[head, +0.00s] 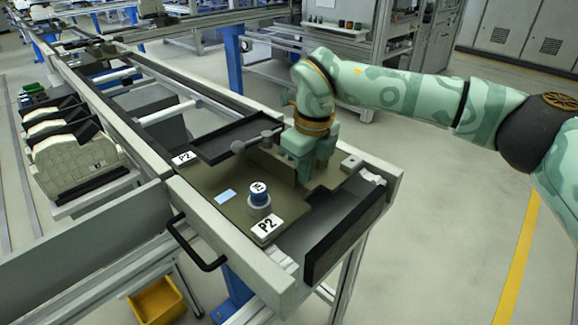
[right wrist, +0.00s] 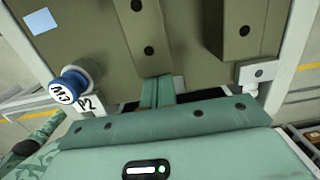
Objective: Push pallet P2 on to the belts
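Pallet P2 (head: 205,183) is a flat olive-brown plate with white P2 labels, lying at the near end of the conveyor frame. It carries a blue-topped knob, a light blue patch and an upright olive bracket. It also shows in the right wrist view (right wrist: 90,38). My right gripper (head: 300,178) is down at the pallet's right side, by the bracket. In the right wrist view its two fingers (right wrist: 157,92) lie close together with nothing seen between them, at the pallet's edge. Whether they touch it I cannot tell. My left gripper is not in view.
The conveyor rails (head: 118,112) run away to the upper left beyond the pallet. A dark tray (head: 228,142) lies at the pallet's far side. A black handle (head: 195,250) sticks out on the near left side. A dark end plate (head: 345,235) closes the near right end.

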